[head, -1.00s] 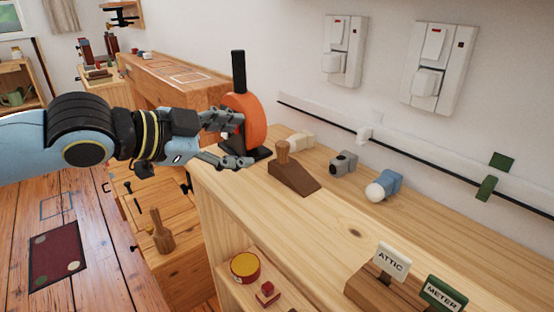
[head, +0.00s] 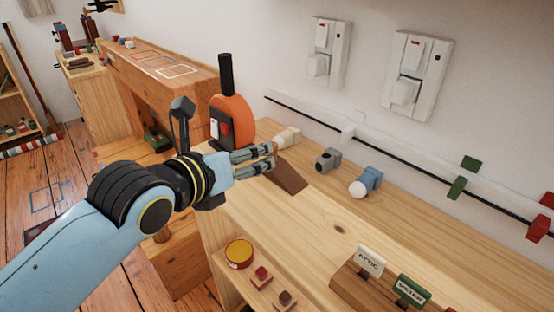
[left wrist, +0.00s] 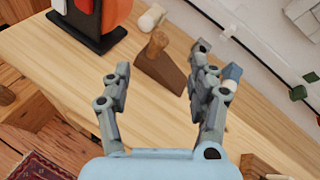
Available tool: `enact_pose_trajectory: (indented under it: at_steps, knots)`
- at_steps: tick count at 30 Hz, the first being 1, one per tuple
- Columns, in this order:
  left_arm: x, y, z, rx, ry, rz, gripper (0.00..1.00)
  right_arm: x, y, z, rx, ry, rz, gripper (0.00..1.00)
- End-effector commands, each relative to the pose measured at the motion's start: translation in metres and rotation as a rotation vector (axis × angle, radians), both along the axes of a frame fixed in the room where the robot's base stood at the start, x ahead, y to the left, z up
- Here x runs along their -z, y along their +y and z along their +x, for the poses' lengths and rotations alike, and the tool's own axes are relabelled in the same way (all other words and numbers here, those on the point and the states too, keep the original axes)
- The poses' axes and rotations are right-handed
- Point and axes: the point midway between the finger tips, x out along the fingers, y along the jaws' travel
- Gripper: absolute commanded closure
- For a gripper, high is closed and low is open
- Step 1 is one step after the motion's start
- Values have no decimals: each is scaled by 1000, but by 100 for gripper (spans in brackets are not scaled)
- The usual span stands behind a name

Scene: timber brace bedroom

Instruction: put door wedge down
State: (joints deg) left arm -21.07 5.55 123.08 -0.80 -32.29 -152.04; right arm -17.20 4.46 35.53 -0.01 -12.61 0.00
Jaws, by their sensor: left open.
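The door wedge (head: 287,178) is a dark brown wedge with a lighter wooden knob. It rests on the pale wooden counter top (head: 340,215). It also shows in the left wrist view (left wrist: 165,73), ahead of the fingers. My left gripper (head: 272,158) is open and empty, with its fingertips at the knob end of the wedge. In the left wrist view the two fingers of my left gripper (left wrist: 160,75) are spread, with the wedge between their lines. Whether a finger touches the knob cannot be told. My right gripper is not in view.
An orange round device on a black stand (head: 232,115) stands close behind the gripper. A cream fitting (head: 287,136), a grey fitting (head: 328,160) and a blue-and-white fitting (head: 365,183) lie along the wall side. ATTIC and METER tags (head: 371,261) stand front right. The middle counter is clear.

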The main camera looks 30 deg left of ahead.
Motion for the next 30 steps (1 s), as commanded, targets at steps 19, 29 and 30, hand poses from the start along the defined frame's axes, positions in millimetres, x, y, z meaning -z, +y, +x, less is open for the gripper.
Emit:
enact_pose_trajectory:
  at_steps: [19,29,30]
  knots:
    - [28,5,84,1,-1,1,40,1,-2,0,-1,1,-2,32]
    - [34,5,96,1,0,1,40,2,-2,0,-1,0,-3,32]
    - [34,5,96,1,0,1,42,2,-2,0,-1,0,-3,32]
